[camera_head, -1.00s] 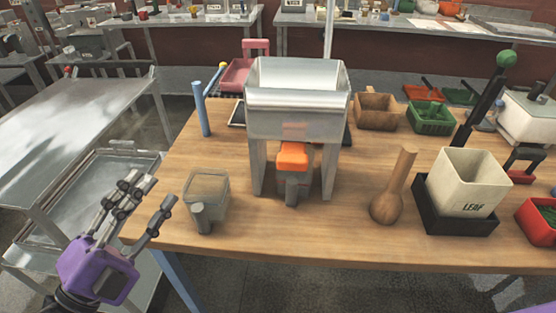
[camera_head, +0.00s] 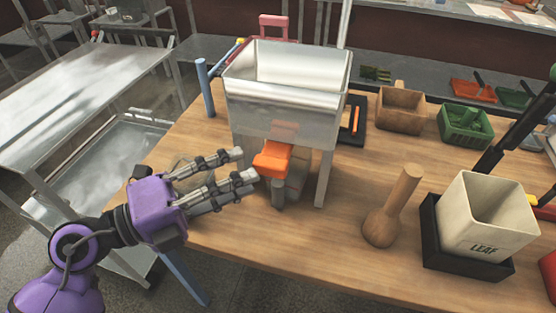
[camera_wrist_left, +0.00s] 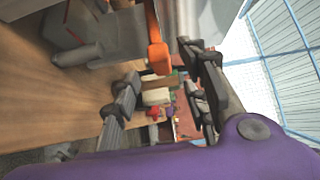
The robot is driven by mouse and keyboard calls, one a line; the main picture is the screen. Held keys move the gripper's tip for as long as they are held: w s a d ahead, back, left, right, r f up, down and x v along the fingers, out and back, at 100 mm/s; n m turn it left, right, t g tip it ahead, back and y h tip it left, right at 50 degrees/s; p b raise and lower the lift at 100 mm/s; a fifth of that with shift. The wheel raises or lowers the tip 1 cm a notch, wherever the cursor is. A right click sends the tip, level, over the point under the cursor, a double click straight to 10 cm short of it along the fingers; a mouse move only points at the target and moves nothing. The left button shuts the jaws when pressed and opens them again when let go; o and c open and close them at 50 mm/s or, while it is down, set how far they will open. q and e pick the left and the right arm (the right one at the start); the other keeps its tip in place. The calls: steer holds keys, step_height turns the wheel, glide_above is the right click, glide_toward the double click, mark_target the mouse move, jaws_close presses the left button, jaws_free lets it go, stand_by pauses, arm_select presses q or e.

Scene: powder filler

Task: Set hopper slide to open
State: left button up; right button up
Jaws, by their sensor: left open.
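The metal hopper (camera_head: 285,90) stands on legs on the wooden table. Its orange slide handle (camera_head: 272,160) sticks out under the front of the bin. My left gripper (camera_head: 250,167) is open, with its fingertips just left of the orange handle. In the left wrist view the orange handle (camera_wrist_left: 158,57) shows ahead, in the gap between the spread fingers (camera_wrist_left: 160,85). I cannot tell whether a fingertip touches it. A grey part (camera_head: 290,185) sits below the handle. My right gripper is out of view.
A wooden pestle-like tool (camera_head: 392,210) and a LEAF bin (camera_head: 490,220) in a black tray (camera_head: 430,245) stand to the right. A blue post (camera_head: 205,88) rises left of the hopper.

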mark_target(261, 171)
arm_select(q)
steer(key=p+x, duration=0.1)
steer(key=x, duration=0.5)
steer(key=shift+w+d+r, duration=0.1)
steer(key=shift+w+d, duration=0.1)
steer(key=shift+d, duration=0.1)
jaws_close()
